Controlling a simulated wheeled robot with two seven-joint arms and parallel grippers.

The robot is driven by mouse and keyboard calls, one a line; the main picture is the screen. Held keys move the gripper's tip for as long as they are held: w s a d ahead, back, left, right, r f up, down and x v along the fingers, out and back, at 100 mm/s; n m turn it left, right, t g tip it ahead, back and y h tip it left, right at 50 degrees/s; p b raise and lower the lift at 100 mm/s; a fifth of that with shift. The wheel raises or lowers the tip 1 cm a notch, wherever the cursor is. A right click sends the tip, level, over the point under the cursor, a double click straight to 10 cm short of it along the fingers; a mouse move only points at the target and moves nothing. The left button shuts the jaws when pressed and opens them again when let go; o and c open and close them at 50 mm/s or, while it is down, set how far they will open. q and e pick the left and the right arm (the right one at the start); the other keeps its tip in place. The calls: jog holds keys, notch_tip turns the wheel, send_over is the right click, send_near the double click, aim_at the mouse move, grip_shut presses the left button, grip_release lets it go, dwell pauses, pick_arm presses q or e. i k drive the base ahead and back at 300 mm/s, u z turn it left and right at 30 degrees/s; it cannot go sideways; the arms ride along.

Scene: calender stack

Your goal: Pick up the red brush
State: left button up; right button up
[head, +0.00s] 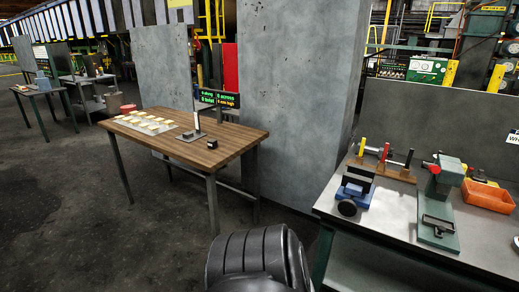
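A slim red upright piece (384,153), which looks like the red brush, stands in a wooden holder (395,174) on the grey workbench (400,225) at the right. A yellow upright piece (362,147) is to its left and a black one (408,159) to its right in the same row. The red piece is too small to make out bristles. A dark ridged part of my own body shows at the bottom middle. Neither gripper can be seen.
A blue and black vise-like device (355,187) stands in front of the holder. A green machine (440,200) and an orange bin (488,196) are to its right. A wooden table (225,150) with pale blocks and a display stands at the left. Dark floor is clear in front.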

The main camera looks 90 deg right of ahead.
aim_at(386, 148)
jog(key=i, duration=0.35)
jog(key=z, duration=2.7)
